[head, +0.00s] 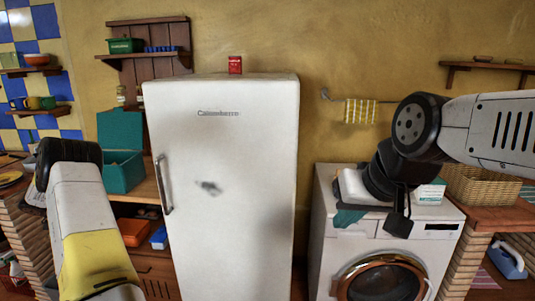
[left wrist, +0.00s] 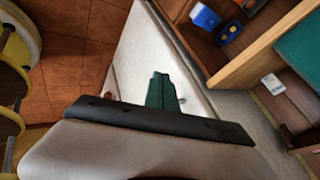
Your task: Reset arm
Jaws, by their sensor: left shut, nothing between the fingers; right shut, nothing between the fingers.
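My right arm comes in from the right in the head view, bent down at the wrist. Its gripper (head: 349,218) has teal fingers that are shut and empty, pointing down in front of the washing machine (head: 335,254) top. My left arm rises at the lower left of the head view, and its fingers are hidden there. In the left wrist view my left gripper (left wrist: 163,91) shows its green fingers together, with nothing between them.
A white fridge (head: 228,150) stands in the middle, with a red tin (head: 235,65) on top. A teal box (head: 123,172) sits on the wooden counter at left. A wicker basket (head: 480,186) stands on the right counter. A white and teal pack (head: 430,192) lies near my right wrist.

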